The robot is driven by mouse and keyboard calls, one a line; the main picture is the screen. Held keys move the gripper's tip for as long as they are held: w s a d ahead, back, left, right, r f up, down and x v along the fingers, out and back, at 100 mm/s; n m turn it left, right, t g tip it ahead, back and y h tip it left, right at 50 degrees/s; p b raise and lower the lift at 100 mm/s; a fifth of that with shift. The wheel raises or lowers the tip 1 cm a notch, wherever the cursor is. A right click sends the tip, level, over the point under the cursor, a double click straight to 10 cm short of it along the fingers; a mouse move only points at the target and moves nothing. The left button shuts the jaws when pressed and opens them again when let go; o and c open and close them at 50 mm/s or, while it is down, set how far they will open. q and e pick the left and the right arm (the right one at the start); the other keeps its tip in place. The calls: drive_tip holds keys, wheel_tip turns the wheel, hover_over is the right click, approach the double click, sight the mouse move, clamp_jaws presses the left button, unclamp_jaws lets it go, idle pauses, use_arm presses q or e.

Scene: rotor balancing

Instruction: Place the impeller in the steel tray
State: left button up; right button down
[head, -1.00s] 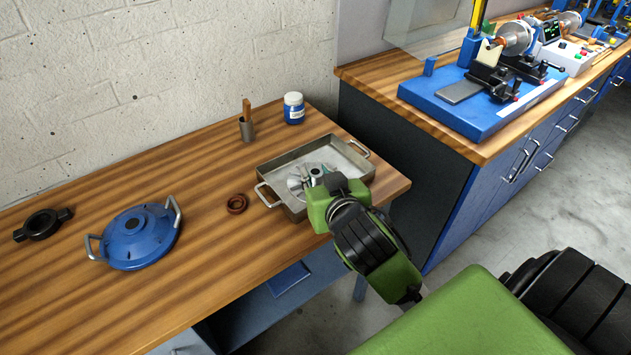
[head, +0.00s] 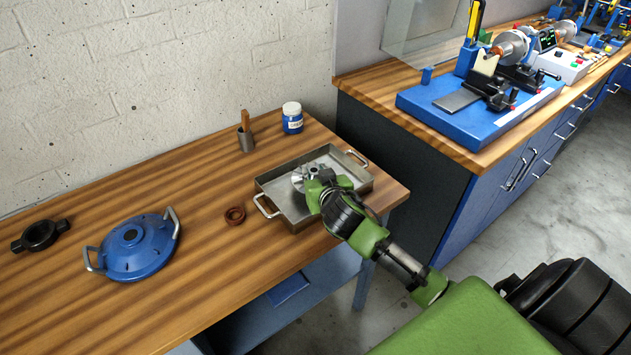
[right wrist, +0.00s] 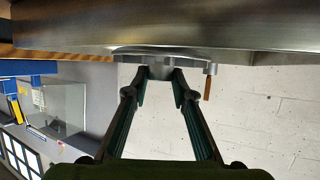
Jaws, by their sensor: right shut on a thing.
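The steel tray (head: 283,203) is shallow and rectangular, with two wire handles, near the right end of the wooden bench. The impeller (head: 299,180) is a small silvery bladed wheel inside the tray's outline. My right gripper (head: 313,178) is over the tray and partly hides the impeller. In the right wrist view, my right gripper (right wrist: 161,76) has its fingers closed on the impeller's hub, with the impeller (right wrist: 140,54) close against the grey steel of the tray (right wrist: 150,30). I cannot tell whether it bears on the tray floor. My left gripper does not show.
A reddish-brown ring (head: 235,215) lies left of the tray. A blue round housing with handles (head: 133,246) and a black ring with lugs (head: 40,236) lie further left. Behind the tray stand a metal cup with a wooden-handled tool (head: 246,138) and a blue jar (head: 292,120).

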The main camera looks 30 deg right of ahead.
drive_tip(key=f, duration=0.3)
drive_tip(key=shift+w+d+f, duration=0.15)
drive_tip(key=shift+w, duration=0.05)
drive_tip(key=c, duration=1.7)
unclamp_jaws()
drive_tip(key=shift+s+f, duration=0.1)
drive_tip(key=v, duration=1.2)
